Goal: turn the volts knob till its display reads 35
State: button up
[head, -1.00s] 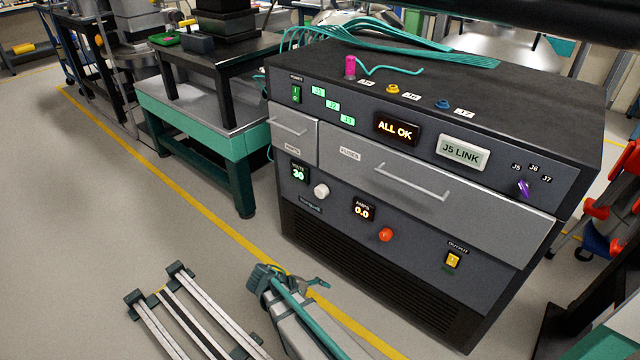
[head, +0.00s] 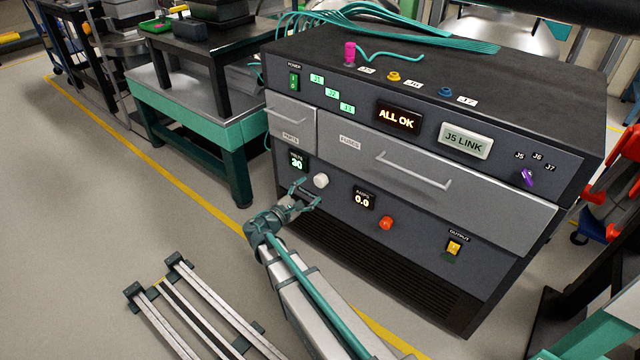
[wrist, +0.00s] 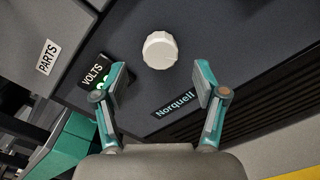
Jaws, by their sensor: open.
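The white volts knob (head: 321,181) is on the lower left of the cabinet's front panel. Its volts display (head: 297,161), up and left of it, reads 30. My gripper (head: 307,194) is open just in front of the panel, slightly below and left of the knob in the head view. In the wrist view the knob (wrist: 160,50) lies beyond the fingertips, between their lines, and nothing is between the fingers of my gripper (wrist: 162,88). There the left finger partly covers the volts display (wrist: 100,84).
A red amps knob (head: 387,223) and an amps display (head: 364,199) reading 0.0 are right of the volts knob. A yellow output switch (head: 454,248) is farther right. Drawers with bar handles (head: 413,170) sit above. A teal-framed table (head: 200,110) stands left.

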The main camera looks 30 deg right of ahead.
aim_at(319, 182)
jog(key=b+x, duration=0.1)
jog(key=x, duration=0.5)
jog(key=shift+w+d, duration=0.1)
jog(key=shift+d, duration=0.15)
